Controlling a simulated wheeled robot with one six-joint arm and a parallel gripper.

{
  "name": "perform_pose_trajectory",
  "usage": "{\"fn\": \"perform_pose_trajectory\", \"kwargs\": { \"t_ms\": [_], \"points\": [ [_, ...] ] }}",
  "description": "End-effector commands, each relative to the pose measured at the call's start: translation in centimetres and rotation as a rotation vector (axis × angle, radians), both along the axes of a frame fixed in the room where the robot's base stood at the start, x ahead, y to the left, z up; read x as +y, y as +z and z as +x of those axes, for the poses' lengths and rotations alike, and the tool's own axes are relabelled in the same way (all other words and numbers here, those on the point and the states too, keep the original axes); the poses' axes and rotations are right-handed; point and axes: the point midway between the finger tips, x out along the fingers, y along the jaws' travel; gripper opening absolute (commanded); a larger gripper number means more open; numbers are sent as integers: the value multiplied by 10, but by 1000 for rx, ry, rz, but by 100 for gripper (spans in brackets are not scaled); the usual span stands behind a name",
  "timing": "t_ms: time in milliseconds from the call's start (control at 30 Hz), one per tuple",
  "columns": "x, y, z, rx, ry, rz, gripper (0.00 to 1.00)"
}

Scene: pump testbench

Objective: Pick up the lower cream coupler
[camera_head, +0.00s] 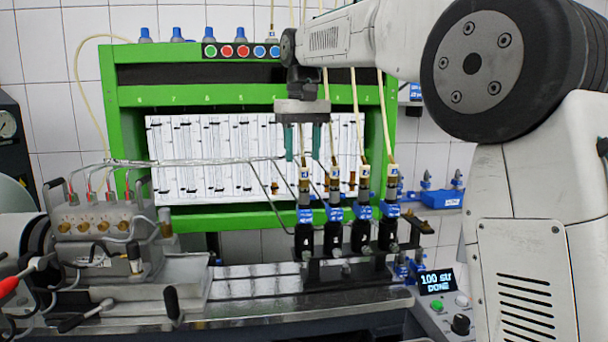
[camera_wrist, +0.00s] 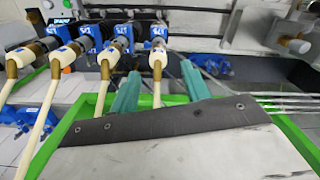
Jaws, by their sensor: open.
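Several cream couplers sit in a row on dark upright units with blue tags. The leftmost cream coupler (camera_head: 304,173) in the head view is just below my gripper (camera_head: 303,156). It appears as the rightmost coupler (camera_wrist: 157,57) in the wrist view, with a cream hose running from it between the fingers. My gripper (camera_wrist: 164,76) is open, its two teal fingers on either side of that line and holding nothing. I cannot tell whether the fingers touch the coupler. Another cream coupler (camera_head: 334,180) stands to its right. Which one counts as the lower is not clear.
The neighbouring couplers (camera_wrist: 108,58) and their hoses stand close beside my gripper. A green frame (camera_head: 240,95) with a white gauge panel is behind. Thin metal pipes (camera_head: 262,185) run in from the left. A display box (camera_head: 437,283) sits at lower right.

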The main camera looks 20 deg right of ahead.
Motion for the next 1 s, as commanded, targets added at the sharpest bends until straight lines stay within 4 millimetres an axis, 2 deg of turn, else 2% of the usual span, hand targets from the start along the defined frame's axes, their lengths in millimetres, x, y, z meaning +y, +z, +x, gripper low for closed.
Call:
{"fn": "perform_pose_trajectory", "kwargs": {
  "t_ms": [200,300,567,733,767,1000],
  "points": [
    [-2,-33,-5,2,0,0,47],
    [-2,-42,-4,0,0,0,47],
    [-2,-45,-4,-1,0,0,47],
    [-2,-45,-4,-1,0,0,2],
    [-2,-45,-4,-1,0,0,0],
    [-2,-44,-4,-1,0,0,0]
  ]
}}
